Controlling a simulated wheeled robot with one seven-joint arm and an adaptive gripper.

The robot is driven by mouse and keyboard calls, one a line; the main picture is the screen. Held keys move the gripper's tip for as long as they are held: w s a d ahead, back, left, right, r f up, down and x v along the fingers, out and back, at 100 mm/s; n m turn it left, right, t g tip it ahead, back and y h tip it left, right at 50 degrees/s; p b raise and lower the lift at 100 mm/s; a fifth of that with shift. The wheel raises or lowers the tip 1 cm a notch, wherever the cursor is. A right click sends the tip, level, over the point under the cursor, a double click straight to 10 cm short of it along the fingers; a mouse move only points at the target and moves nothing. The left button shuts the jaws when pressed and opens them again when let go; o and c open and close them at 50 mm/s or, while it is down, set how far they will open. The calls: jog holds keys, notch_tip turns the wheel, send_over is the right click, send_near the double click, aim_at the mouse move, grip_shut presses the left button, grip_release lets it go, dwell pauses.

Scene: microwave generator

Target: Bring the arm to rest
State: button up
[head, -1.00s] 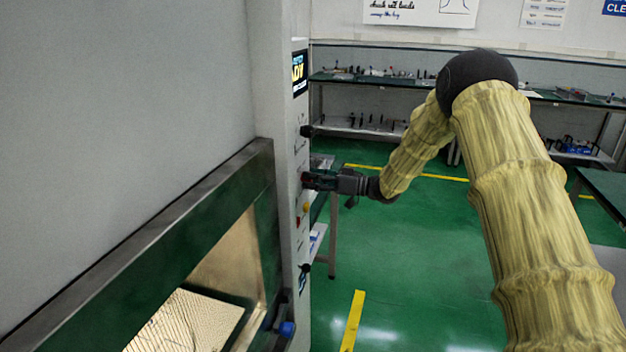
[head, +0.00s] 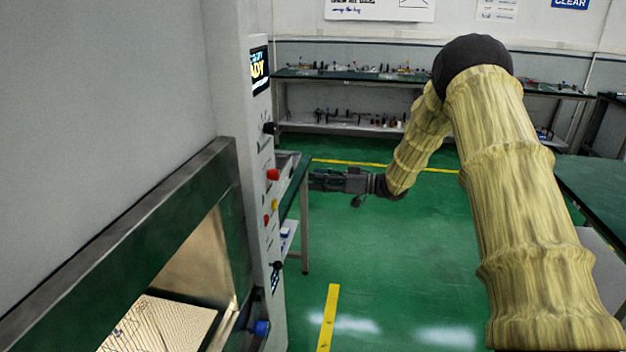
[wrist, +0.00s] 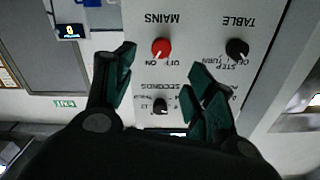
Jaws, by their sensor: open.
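My gripper (head: 318,180) is in the middle of the head view, to the right of the machine's control panel and apart from it. In the wrist view my gripper (wrist: 160,88) has its two green fingers spread wide with nothing between them. The control panel (head: 262,150) carries a red knob (head: 273,174), which also shows in the wrist view (wrist: 160,47) beside the word MAINS. A black knob (wrist: 237,49) marked TABLE and another dark knob (wrist: 160,105) near SECONDS also show. My arm is bent, with its forearm angled down to the gripper.
The large grey machine has an open chamber (head: 205,262) with a perforated sheet (head: 160,325) inside at lower left. Benches with small items (head: 350,75) stand along the back wall. A green-topped table (head: 600,195) is at the right. The green floor (head: 400,270) under my arm is clear.

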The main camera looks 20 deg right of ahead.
dwell(0.4)
jog(key=s+a+f+m+t+h, duration=0.1)
jog(key=s+a+f+m+h, duration=0.15)
jog(key=f, duration=0.35)
jog(key=s+a+f+m+h, duration=0.1)
jog(key=a+f, duration=0.2)
jog(key=f, duration=0.4)
jog(key=s+a+f+m+t+h, duration=0.1)
jog(key=a+f+m+h, duration=0.15)
jog(key=f, duration=0.35)
jog(key=s+a+f+m+g+h, duration=0.2)
jog(key=s+a+f+h, duration=0.2)
jog(key=s+f, duration=0.95)
jog(key=s+a+f+g+h, duration=0.1)
jog(key=s+f+g, duration=0.1)
jog(key=s+f, duration=0.45)
jog(key=s+a+f+g+h, duration=0.1)
jog(key=s+f+g+h, duration=0.15)
jog(key=s, duration=0.65)
jog(key=s+f+g+h, duration=0.1)
jog(key=s+g, duration=0.4)
jog(key=s, duration=1.8)
jog(key=shift+a+f, duration=0.35)
jog(key=shift+f, duration=0.3)
jog(key=shift+s+g+h, duration=0.1)
jog(key=shift+g+h, duration=0.15)
